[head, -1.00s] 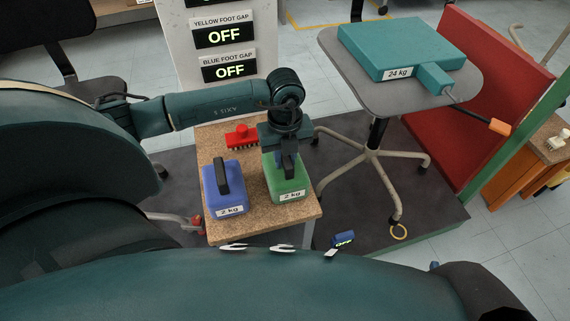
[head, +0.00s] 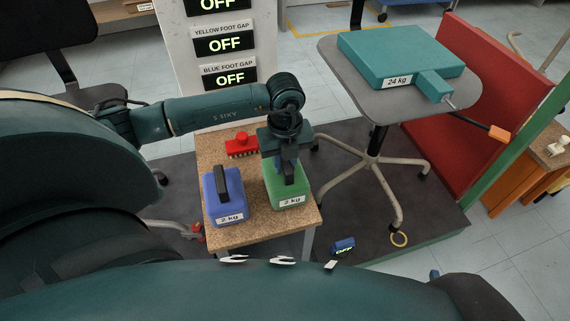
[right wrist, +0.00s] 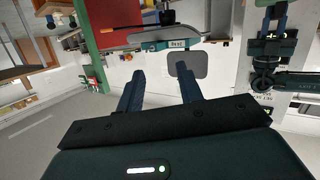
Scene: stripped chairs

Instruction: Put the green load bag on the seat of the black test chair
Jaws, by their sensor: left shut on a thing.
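The green load bag (head: 285,186), marked 2 kg, stands upright on the small cork-topped table. My left gripper (head: 287,165) points down from above it and is shut on its dark handle. The bag shows no clear gap from the table top. A black chair (head: 38,28) shows at the upper left, its lower part largely hidden behind my arm. Another chair, with a dark grey seat (head: 372,103), carries a teal 24 kg block (head: 400,52). My right gripper (right wrist: 160,68) is open and empty in the right wrist view.
A blue 2 kg bag (head: 222,194) stands left of the green one. A sign panel (head: 181,62) stands behind. A red panel (head: 455,110) borders the grey-seated chair at the right.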

